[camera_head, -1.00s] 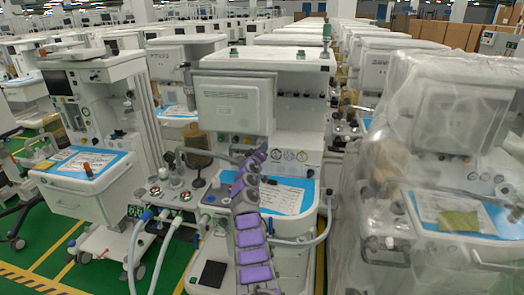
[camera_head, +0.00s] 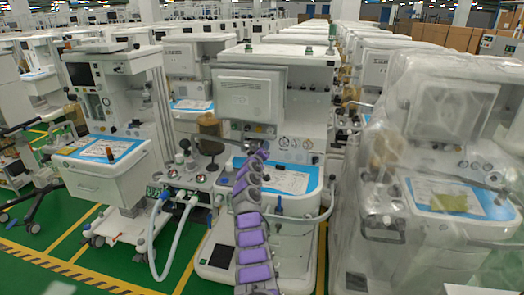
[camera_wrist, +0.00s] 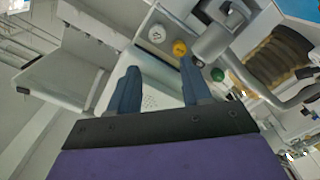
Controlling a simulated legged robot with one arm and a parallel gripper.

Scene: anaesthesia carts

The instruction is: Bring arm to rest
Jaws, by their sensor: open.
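My purple and grey segmented arm rises from the bottom centre of the head view, in front of the middle anaesthesia cart (camera_head: 295,100). Its far end is near that cart's blue work surface (camera_head: 312,180), and the gripper's fingers are too small to make out there. In the wrist view my gripper (camera_wrist: 160,88) shows two dark blue fingers, spread apart with nothing between them. Behind the fingers is a pale cart panel with a white knob (camera_wrist: 157,34) and a yellow knob (camera_wrist: 179,48). I cannot tell how far the fingertips are from it.
A cart with a blue-topped drawer (camera_head: 100,182) stands at the left. A plastic-wrapped cart (camera_head: 440,110) stands close at the right. A pale hose (camera_head: 178,240) loops down at the middle cart's left. Green floor with yellow lines (camera_head: 75,240) is open at the lower left.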

